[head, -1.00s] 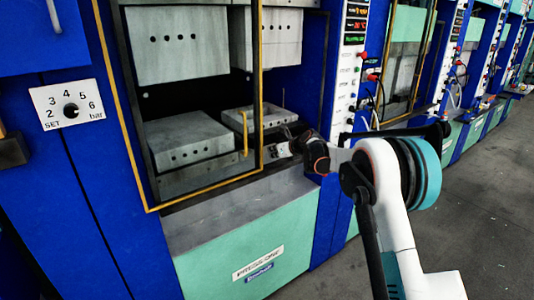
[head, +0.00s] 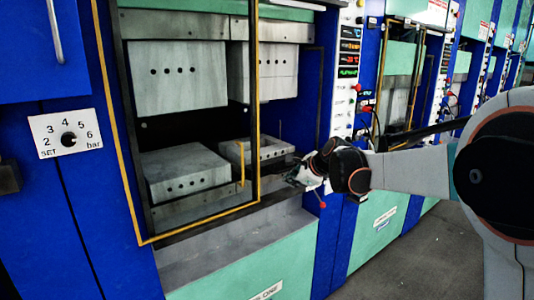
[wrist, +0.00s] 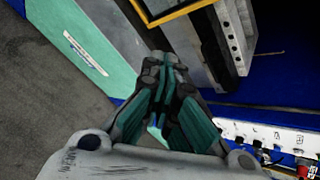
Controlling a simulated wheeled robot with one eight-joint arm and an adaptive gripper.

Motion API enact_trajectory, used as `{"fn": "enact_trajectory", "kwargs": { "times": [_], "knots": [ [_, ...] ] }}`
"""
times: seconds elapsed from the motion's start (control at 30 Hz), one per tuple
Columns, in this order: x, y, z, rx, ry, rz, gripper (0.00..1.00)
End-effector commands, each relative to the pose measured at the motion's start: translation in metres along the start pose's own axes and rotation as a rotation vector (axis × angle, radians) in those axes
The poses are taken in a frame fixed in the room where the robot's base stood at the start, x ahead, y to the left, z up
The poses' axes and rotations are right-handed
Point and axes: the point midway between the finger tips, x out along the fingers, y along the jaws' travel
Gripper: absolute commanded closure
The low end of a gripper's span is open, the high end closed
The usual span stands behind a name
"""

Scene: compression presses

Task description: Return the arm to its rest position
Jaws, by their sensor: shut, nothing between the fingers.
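My arm (head: 415,172) reaches in from the right of the head view, its large elbow joint close to the camera at the right edge. My gripper (head: 297,178) is just outside the right front corner of the open press (head: 225,245). In the wrist view my gripper (wrist: 165,62) is shut, its teal-lined fingers meeting at the tips with nothing between them. The fingers' far side is hidden.
The press has grey lower blocks (head: 187,170) and a yellow-edged guard frame (head: 130,170) left of my gripper. A control panel (head: 347,75) stands behind the gripper. More presses run to the right. Grey floor (head: 395,255) is open at lower right.

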Motion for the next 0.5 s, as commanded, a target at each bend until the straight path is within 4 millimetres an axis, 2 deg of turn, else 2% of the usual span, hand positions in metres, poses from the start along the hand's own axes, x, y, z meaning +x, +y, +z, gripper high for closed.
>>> {"fn": "enact_trajectory", "kwargs": {
  "times": [0.03,0.2,0.5],
  "knots": [
    [-0.018,0.012,-0.002,-0.074,0.017,0.005,1.00],
    [-0.072,0.047,-0.010,-0.342,0.073,0.030,1.00],
    [-0.156,0.127,-0.036,-0.812,0.161,0.108,1.00]
  ]
}}
